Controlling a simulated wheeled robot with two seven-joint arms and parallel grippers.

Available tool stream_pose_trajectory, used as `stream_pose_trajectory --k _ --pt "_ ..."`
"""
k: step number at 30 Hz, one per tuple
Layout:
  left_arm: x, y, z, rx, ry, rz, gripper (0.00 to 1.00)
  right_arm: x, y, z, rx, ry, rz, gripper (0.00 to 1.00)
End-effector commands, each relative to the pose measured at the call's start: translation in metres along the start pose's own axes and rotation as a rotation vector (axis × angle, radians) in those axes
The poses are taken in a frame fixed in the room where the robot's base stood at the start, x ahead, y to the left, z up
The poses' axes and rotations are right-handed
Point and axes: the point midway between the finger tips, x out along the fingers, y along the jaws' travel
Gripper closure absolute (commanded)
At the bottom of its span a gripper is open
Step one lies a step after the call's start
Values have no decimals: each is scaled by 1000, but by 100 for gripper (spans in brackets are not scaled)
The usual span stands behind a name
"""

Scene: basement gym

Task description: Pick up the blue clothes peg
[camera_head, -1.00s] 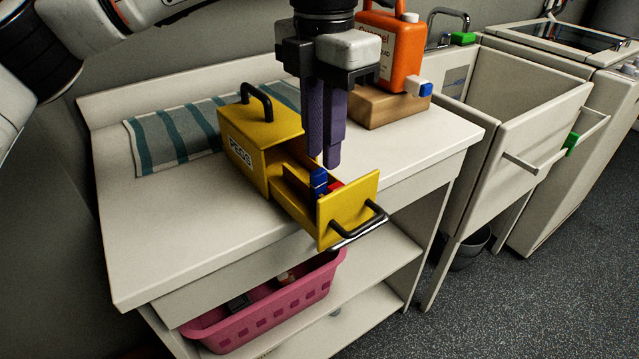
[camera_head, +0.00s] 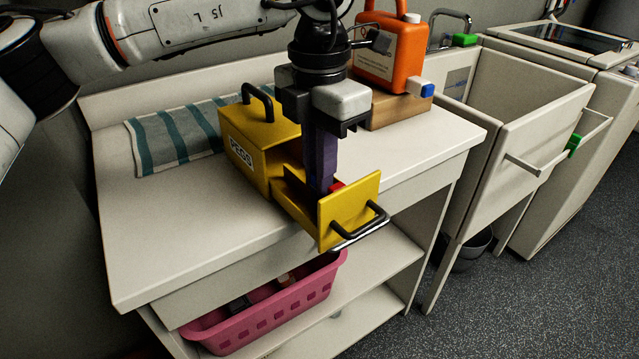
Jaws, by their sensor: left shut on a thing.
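My left gripper (camera_head: 320,186) points straight down into the open drawer (camera_head: 349,211) of the yellow peg box (camera_head: 244,150). Its purple fingers are closed together at the spot where the blue clothes peg was visible before. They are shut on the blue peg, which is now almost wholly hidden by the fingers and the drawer. A red peg (camera_head: 337,187) shows in the drawer just right of the fingertips. My right gripper is not in view.
The box stands on a white worktop (camera_head: 190,215). A striped towel (camera_head: 175,137) lies behind it. An orange bottle (camera_head: 392,50) on a wooden block (camera_head: 398,108) stands close right of my gripper. A pink basket (camera_head: 268,315) sits on the shelf below.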

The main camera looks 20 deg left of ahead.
Motion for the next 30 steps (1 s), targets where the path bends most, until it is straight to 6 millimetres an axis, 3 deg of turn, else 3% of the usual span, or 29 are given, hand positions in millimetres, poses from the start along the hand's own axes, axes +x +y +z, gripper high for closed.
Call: stream_pose_trajectory --k 7,15,21,30 --pt "-12 0 1 0 -3 0 100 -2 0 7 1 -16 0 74" --pt "-66 0 1 -1 -4 1 100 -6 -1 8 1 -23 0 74" --pt "-94 0 1 1 -2 0 100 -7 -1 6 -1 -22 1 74" --pt "-101 0 0 1 0 0 100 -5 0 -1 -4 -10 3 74"
